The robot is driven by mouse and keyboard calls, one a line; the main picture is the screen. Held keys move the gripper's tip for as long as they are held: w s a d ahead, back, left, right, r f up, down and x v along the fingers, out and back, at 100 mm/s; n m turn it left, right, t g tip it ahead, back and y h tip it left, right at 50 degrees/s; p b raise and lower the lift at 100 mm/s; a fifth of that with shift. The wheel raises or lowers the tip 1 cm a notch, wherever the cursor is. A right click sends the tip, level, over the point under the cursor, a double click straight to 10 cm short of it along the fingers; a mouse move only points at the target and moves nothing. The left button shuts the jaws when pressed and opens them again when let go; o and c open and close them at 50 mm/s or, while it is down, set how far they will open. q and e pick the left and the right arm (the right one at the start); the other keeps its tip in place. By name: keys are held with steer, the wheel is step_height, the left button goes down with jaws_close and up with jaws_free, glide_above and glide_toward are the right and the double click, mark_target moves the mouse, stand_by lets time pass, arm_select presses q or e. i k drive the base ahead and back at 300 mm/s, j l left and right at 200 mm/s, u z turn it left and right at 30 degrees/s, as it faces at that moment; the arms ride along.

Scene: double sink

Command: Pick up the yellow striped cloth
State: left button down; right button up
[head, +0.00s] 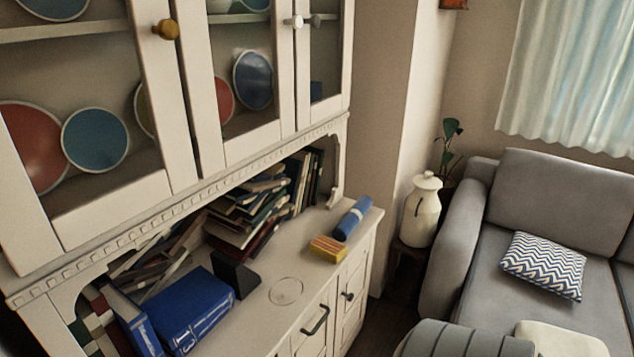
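The yellow striped cloth (328,249) is a small folded block, yellow with orange-red bands. It lies on the cabinet's counter (286,291) near its front edge, towards the right end. Neither of my grippers is in view.
Piled books (247,207) and a large blue book (196,310) fill the counter's back and left. Glass-fronted doors (188,90) with plates rise above. A white jar (422,209) stands right of the cabinet, beside a grey sofa (560,205). Counter left of the cloth is mostly clear.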

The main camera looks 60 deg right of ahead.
mark_target(324, 247)
steer(key=k+z, duration=0.4)
steer(key=k+l+z, duration=0.15)
steer(key=z, duration=0.25)
steer(key=i+j+z, duration=0.1)
steer(key=i+z, duration=0.3)
steer(key=i+j+z, duration=0.15)
steer(key=z, duration=0.2)
steer(key=i+j+z, duration=0.4)
steer(key=k+l, duration=0.05)
steer(key=l, duration=0.05)
